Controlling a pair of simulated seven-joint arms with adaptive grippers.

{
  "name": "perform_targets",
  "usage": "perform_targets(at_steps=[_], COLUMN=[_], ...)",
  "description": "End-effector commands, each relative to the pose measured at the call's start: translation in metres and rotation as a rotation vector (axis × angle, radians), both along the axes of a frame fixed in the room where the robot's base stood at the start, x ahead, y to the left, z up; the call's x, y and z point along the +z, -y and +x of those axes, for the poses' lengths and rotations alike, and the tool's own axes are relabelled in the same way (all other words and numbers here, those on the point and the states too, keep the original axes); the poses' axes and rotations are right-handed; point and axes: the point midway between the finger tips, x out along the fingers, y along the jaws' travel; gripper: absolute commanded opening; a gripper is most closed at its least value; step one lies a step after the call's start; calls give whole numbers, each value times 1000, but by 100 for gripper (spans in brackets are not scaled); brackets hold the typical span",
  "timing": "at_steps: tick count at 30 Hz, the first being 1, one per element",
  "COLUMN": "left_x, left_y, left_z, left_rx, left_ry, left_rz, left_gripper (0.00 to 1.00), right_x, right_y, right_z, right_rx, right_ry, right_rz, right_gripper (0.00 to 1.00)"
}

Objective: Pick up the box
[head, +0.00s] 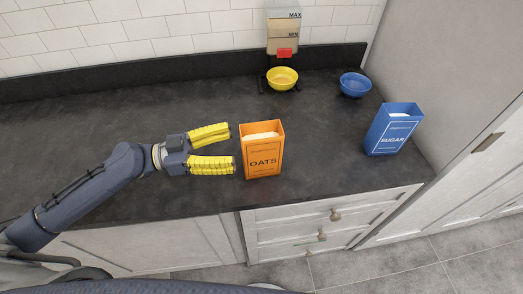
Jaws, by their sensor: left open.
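An orange box labelled OATS (262,152) stands upright on the dark counter, its top open with pale contents showing. A blue box labelled SUGAR (393,130) stands to the right, also open at the top. My left gripper (233,148) has yellow ridged fingers that point right at the orange box. The fingers are apart with nothing between them, and the fingertips are just left of the box. I cannot tell whether a fingertip touches it. My right gripper is not in view.
A yellow bowl (282,78) sits under a dispenser marked MAX and MIN (284,30) at the back wall. A blue bowl (355,84) stands at the back right. The dark counter (90,130) is clear on the left. Drawers (320,222) are below its front edge.

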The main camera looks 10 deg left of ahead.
Motion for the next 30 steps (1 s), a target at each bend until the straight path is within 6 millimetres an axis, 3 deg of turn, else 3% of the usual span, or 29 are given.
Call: perform_targets(at_steps=[7, 20, 30], left_x=[1, 1, 2], left_y=[23, 37, 65], left_z=[7, 11, 22], left_rx=[-1, -2, -1], left_ry=[1, 1, 2], left_rz=[-1, 0, 0], left_gripper=[75, 75, 75], right_x=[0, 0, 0], right_y=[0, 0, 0], right_z=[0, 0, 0], right_rx=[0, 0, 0], right_ry=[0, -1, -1], right_rz=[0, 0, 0], right_gripper=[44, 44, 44])
